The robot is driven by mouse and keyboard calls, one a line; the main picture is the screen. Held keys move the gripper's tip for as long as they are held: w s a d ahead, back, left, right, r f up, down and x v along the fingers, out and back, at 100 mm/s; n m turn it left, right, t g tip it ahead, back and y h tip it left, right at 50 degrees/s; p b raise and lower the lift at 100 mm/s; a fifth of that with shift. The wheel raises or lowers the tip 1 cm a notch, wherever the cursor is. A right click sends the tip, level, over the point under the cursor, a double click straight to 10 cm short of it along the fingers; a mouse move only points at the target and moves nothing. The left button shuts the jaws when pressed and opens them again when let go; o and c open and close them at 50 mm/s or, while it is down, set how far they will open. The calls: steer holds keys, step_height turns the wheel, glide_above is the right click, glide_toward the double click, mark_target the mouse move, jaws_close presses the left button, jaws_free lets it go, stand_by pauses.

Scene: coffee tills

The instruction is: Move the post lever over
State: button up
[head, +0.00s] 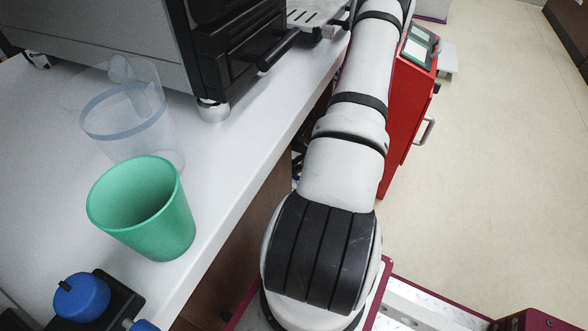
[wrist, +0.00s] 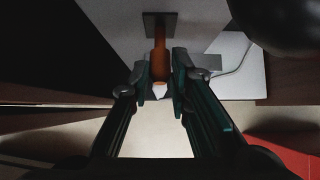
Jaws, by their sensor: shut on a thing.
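The post lever (wrist: 159,42) shows in the wrist view as an orange-brown post with a pale tip. It stands out from a dark square plate (wrist: 151,18) on a light grey surface. My gripper (wrist: 160,78) has one finger on each side of the lever and is shut on it near its pale end. In the head view my arm stretches away towards the top, and neither the gripper nor the lever can be made out there.
A black and grey machine (head: 225,45) stands on the white counter (head: 235,150), left of my arm. A green cup (head: 170,220) and a clear container (head: 125,110) stand nearer. A red cabinet (head: 403,115) is close on the arm's right. Open floor (head: 490,150) lies beyond.

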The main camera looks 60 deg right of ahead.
steer(key=shift+o, duration=0.2)
steer(key=shift+w+r, duration=0.1)
steer(key=shift+r, duration=0.05)
steer(key=shift+w+r+p, duration=0.25)
steer(key=shift+r+p, duration=0.1)
steer(key=shift+r, duration=0.35)
steer(key=shift+c, duration=0.2)
steer(key=shift+o, duration=0.2)
steer(key=shift+w+r, duration=0.3)
steer(key=shift+r, duration=0.25)
steer(key=o, duration=0.9)
steer(key=shift+s, duration=0.1)
steer(key=v, duration=1.1)
steer(key=shift+s+r, duration=0.25)
steer(key=shift+r, duration=0.1)
